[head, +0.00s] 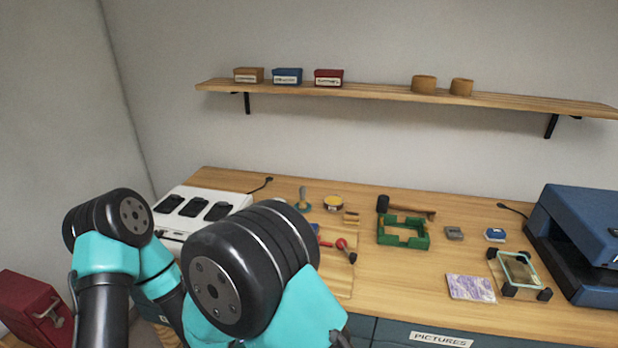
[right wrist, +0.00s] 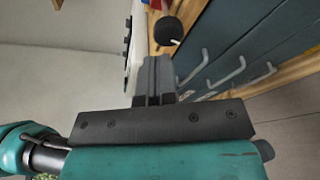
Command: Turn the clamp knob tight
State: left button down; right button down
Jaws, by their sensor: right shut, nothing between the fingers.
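A black round knob (right wrist: 168,29) with a short white mark shows in the right wrist view, just beyond my right gripper's fingertips. In the head view, a small red clamp-like thing (head: 341,243) with a dark end (head: 352,257) is at the front of the bench, partly hidden by my arm. I cannot tell for sure that this dark end is the same knob. My right gripper (right wrist: 155,60) is shut and empty, its tips close to the knob with a small gap visible. My left gripper is not in view.
The wooden bench (head: 390,285) holds a green frame (head: 403,243), a mallet (head: 405,208), a purple patterned sheet (head: 470,288), a glass frame with black corners (head: 518,268) and a blue machine (head: 585,250). Drawer handles (right wrist: 228,72) jut out below the bench edge.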

jog(key=shift+s+r, duration=0.2)
jog(key=shift+r, duration=0.05)
jog(key=shift+w, duration=0.15)
jog(key=w+d, duration=0.1)
jog(key=w, duration=0.5)
jog(key=shift+w+d, duration=0.15)
jog(key=shift+w, duration=0.1)
